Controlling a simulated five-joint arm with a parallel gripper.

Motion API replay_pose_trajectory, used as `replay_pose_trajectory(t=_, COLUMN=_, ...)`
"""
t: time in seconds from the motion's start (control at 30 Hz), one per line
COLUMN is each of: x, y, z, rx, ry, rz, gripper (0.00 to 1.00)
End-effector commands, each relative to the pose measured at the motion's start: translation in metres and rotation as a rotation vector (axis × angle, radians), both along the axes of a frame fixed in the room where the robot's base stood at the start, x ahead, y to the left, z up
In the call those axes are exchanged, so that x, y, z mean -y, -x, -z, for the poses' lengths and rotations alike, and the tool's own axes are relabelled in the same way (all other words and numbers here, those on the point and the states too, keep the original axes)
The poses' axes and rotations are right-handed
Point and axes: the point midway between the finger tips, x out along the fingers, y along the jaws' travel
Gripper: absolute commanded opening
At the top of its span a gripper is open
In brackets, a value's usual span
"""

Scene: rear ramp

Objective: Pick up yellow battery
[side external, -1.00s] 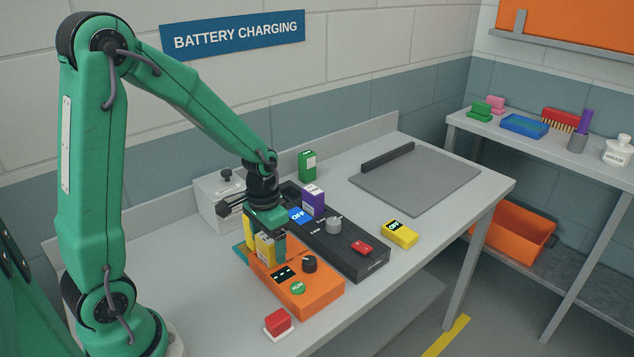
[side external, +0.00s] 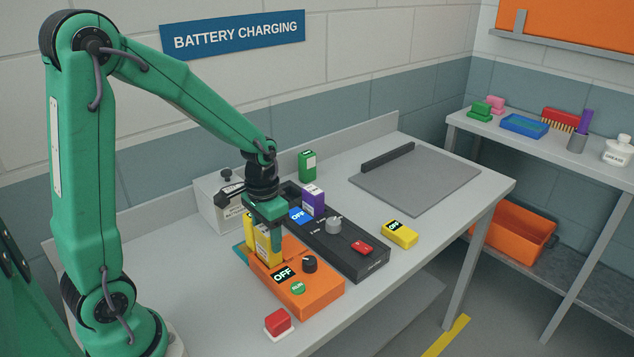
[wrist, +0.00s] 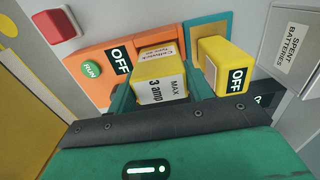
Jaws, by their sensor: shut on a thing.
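A yellow battery (side external: 264,246) stands upright between the jaws of my gripper (side external: 263,238), over the back end of the orange charger (side external: 318,294). In the wrist view the battery (wrist: 158,88) sits between the two green fingers, its "MAX 3 amp" label showing. My gripper is shut on it. Its lower end is hard to see, so I cannot tell whether it is clear of the charger. The charger display reads OFF. A second yellow block (wrist: 226,66) with an OFF label stands just right of the fingers in the wrist view.
A black charger (side external: 350,262) with a purple battery (side external: 313,200) stands close to the right. A grey box (wrist: 291,40) marked for spent batteries is behind. A red button (side external: 278,322) is in front; a yellow meter (side external: 399,234) lies right. The grey mat (side external: 420,180) has free room.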

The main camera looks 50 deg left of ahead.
Motion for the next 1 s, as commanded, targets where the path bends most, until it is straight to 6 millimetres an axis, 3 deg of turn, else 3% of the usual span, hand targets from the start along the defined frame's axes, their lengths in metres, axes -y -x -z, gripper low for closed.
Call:
replay_pose_trajectory(t=0.13, x=0.0, y=-0.001, z=-0.022, rx=0.006, ry=-0.001, rz=0.0, gripper=0.17)
replay_pose_trajectory(t=0.7, x=0.084, y=0.031, z=-0.072, rx=0.003, ry=0.0, rz=0.005, gripper=0.17)
replay_pose_trajectory(t=1.0, x=0.106, y=0.039, z=-0.086, rx=0.003, ry=0.001, rz=0.002, gripper=0.17)
